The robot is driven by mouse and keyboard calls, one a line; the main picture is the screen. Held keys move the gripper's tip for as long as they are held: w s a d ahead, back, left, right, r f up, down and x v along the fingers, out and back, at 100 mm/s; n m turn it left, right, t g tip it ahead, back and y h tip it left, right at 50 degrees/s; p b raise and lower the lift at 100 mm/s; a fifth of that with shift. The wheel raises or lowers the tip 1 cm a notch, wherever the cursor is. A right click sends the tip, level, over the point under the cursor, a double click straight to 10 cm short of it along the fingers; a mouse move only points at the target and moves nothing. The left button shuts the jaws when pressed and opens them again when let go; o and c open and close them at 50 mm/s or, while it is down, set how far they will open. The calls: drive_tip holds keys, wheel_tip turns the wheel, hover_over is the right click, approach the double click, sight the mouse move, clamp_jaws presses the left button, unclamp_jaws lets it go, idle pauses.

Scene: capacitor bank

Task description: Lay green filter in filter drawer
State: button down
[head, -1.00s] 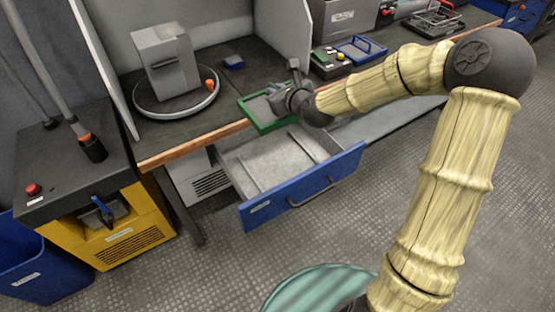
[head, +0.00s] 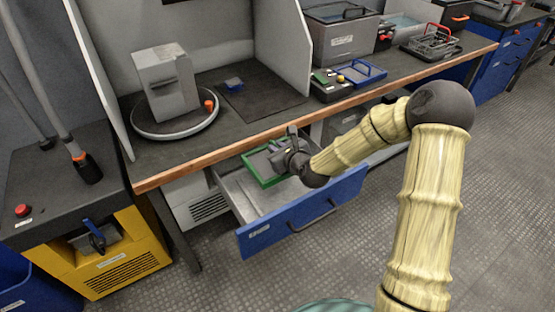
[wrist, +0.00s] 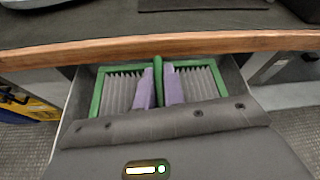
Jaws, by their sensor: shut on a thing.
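The green filter (head: 257,172) is a green frame with grey pleats. In the head view it is at the open filter drawer (head: 303,212), toward the drawer's back and below the bench edge. My gripper (head: 274,153) is shut on the filter. In the wrist view the purple fingertips (wrist: 159,88) pinch the green middle bar, with the filter's pleats (wrist: 197,84) on both sides. The drawer's side wall (wrist: 236,82) shows around the filter in the wrist view. I cannot tell whether the filter touches the drawer floor. My wrist hides its near edge.
The wooden bench edge (head: 240,137) runs just above and behind the drawer. A blue-framed filter (head: 362,73) lies on the bench. A grey block on a round turntable (head: 170,88) stands at left. The drawer's front interior is bare.

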drive_tip(key=shift+f+b, duration=0.65)
drive_tip(key=shift+f, duration=1.55)
drive_tip(key=shift+f, duration=0.35)
drive_tip(key=shift+f+b, duration=0.25)
drive_tip(key=shift+b, duration=0.05)
drive_tip(key=c, duration=1.5)
unclamp_jaws()
